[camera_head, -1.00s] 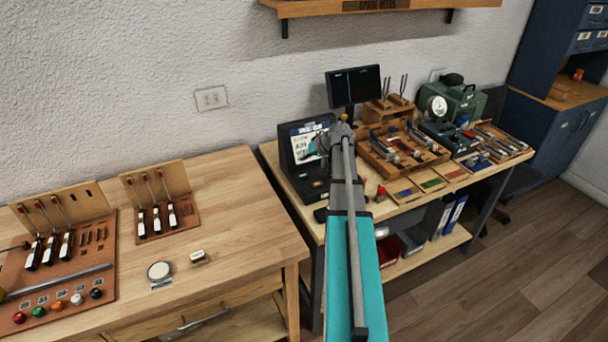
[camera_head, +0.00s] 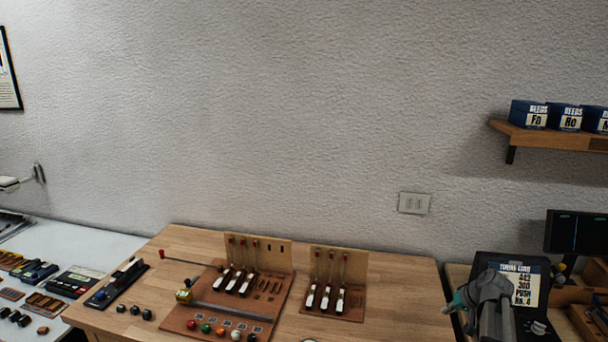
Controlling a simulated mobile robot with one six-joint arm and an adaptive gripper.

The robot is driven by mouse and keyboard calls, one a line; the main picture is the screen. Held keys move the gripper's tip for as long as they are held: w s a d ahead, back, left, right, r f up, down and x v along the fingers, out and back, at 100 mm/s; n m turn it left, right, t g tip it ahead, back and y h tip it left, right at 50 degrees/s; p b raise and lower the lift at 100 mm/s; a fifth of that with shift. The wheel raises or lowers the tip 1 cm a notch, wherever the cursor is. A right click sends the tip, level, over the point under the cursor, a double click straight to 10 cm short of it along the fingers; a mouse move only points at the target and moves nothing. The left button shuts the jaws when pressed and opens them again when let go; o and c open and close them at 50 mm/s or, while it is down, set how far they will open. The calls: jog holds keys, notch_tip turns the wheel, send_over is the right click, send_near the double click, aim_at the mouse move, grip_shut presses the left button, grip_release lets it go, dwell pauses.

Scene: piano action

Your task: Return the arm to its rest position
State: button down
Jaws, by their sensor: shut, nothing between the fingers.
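My arm rises from the bottom right of the picture, its grey joint (camera_head: 492,290) in front of a dark display unit (camera_head: 530,268). My gripper (camera_head: 454,302), small and teal, shows just left of that joint, over the gap by the wooden bench's right edge. It is shut and empty. Much of the arm is below the picture or hidden behind its own joint.
The wooden bench (camera_head: 398,290) holds two piano-action boards, the larger (camera_head: 205,318) and the smaller (camera_head: 350,308). A white table (camera_head: 85,240) with small tools stands left. A monitor (camera_head: 575,232) stands right, below a shelf (camera_head: 560,138) with blue boxes.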

jog(key=s+a+g, duration=0.1)
jog(key=s+a, duration=0.1)
jog(key=a, duration=0.3)
jog(key=s+a+f+n+g, duration=0.1)
jog(key=s+a, duration=0.1)
jog(key=a, duration=0.3)
jog(key=s+a+f+g+h, duration=0.1)
jog(key=s+a, duration=0.1)
jog(key=a, duration=0.4)
jog(key=shift+s+f+n, duration=0.1)
jog(key=shift+s+n, duration=0.1)
jog(key=shift+n, duration=0.2)
jog(key=s+a+h, duration=0.1)
jog(key=s+a, duration=0.2)
jog(key=s+a+g+h, duration=0.1)
jog(key=s+a, duration=0.2)
jog(key=a, duration=0.1)
jog(key=s+a+n+g, duration=0.1)
jog(key=s+a, duration=0.2)
jog(key=shift+a+f+h, duration=0.25)
jog(key=shift+f+h, duration=0.15)
